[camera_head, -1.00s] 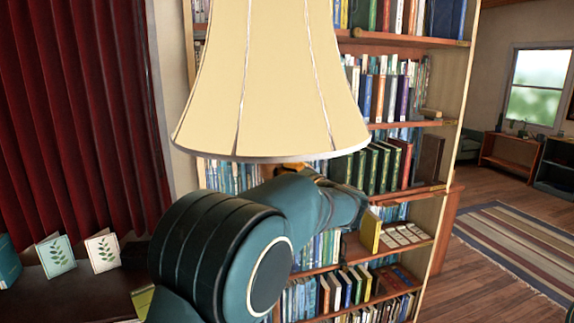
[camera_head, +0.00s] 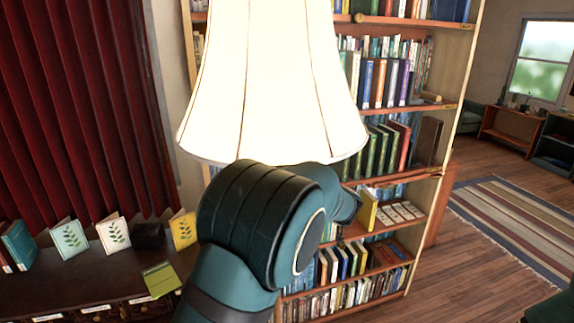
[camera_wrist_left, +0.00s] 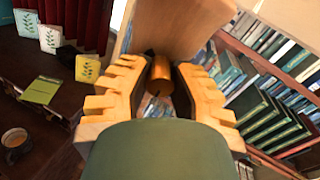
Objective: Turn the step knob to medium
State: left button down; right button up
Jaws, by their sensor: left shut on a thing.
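The lamp's shade (camera_head: 270,90) fills the upper middle of the head view and glows bright white. In the left wrist view the shade (camera_wrist_left: 180,25) hangs above my fingers. The step knob (camera_wrist_left: 161,78), a small brown-orange cylinder, sits between the pale toothed fingers of my left gripper (camera_wrist_left: 162,66), which is shut on it. The knob's setting marks cannot be made out. In the head view my own arm hides the left gripper, the knob and the lamp's stem. My right gripper is not in view.
A tall bookcase (camera_head: 458,100) full of books stands behind the lamp. A dark cabinet (camera_head: 80,283) at the left bears a green booklet (camera_head: 160,279) and several upright cards, one of them yellow (camera_head: 183,230). A red curtain (camera_head: 80,110) hangs behind. Open floor (camera_head: 450,285) lies at the right.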

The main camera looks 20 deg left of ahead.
pick_arm(q)
jog(key=shift+f+m, duration=0.15)
jog(key=shift+m, duration=0.15)
jog(key=c, duration=0.8)
grip_release()
jog(key=shift+o, duration=0.2)
jog(key=v, duration=1.2)
jog(key=shift+a, duration=0.1)
